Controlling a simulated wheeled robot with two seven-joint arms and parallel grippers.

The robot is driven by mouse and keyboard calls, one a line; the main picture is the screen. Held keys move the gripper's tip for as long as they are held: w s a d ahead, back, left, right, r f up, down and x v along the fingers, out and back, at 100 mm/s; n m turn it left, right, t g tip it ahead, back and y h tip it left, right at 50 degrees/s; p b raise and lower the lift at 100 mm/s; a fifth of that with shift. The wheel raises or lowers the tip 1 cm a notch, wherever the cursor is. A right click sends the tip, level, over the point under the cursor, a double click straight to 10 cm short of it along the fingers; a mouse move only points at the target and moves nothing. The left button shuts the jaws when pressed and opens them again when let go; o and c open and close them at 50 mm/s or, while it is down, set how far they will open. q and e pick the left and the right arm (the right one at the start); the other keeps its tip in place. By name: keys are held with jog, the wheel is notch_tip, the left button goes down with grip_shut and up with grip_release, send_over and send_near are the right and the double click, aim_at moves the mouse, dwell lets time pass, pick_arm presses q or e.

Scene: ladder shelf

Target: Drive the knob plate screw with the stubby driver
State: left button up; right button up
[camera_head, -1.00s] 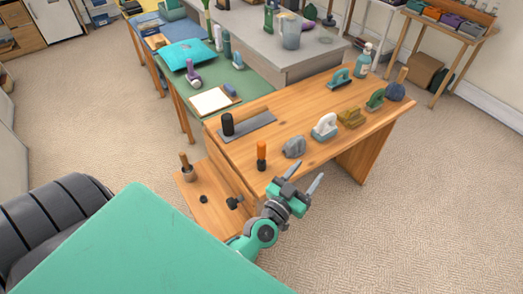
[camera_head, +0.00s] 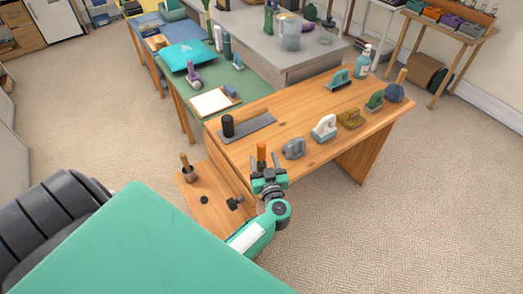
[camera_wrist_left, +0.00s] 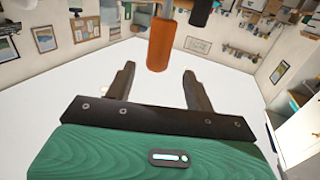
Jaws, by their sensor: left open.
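The stubby driver (camera_head: 261,152) has an orange handle and stands upright at the desk's near left edge. In the left wrist view its orange handle (camera_wrist_left: 159,48) shows just beyond the fingertips, centred between them, with a grey shaft. My left gripper (camera_head: 265,164) is open and empty, its fingers pointing at the driver from the near side. They also show spread in the left wrist view (camera_wrist_left: 158,72). A grey plate with a black knob (camera_head: 227,124), perhaps the knob plate, lies on the desk behind the driver. I cannot make out a screw. My right gripper is out of view.
The wooden desk (camera_head: 312,155) also bears a grey rounded object (camera_head: 293,149), a white-handled iron-like object (camera_head: 324,128) and a bottle (camera_head: 362,62). A lower wooden shelf (camera_head: 213,215) holds a pot with a pestle-like handle (camera_head: 188,170).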

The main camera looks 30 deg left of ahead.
aim_at(261, 143)
pick_arm(q)
jog(key=x, duration=0.2)
jog(key=shift+w+a, duration=0.25)
jog(key=shift+w, duration=0.05)
jog(key=shift+w+a+p, duration=0.2)
jog(key=shift+w+p, duration=0.05)
jog(key=shift+p, duration=0.05)
jog(key=p+x, duration=0.1)
jog(key=x, duration=0.2)
jog(key=shift+w+a, duration=0.15)
jog(key=shift+w, duration=0.15)
jog(key=shift+w+a+f, duration=0.2)
jog(key=shift+w+a, duration=0.15)
jog(key=shift+w, duration=0.05)
jog(key=c, duration=1.1)
jog(key=shift+o, duration=0.2)
jog(key=shift+r, duration=0.1)
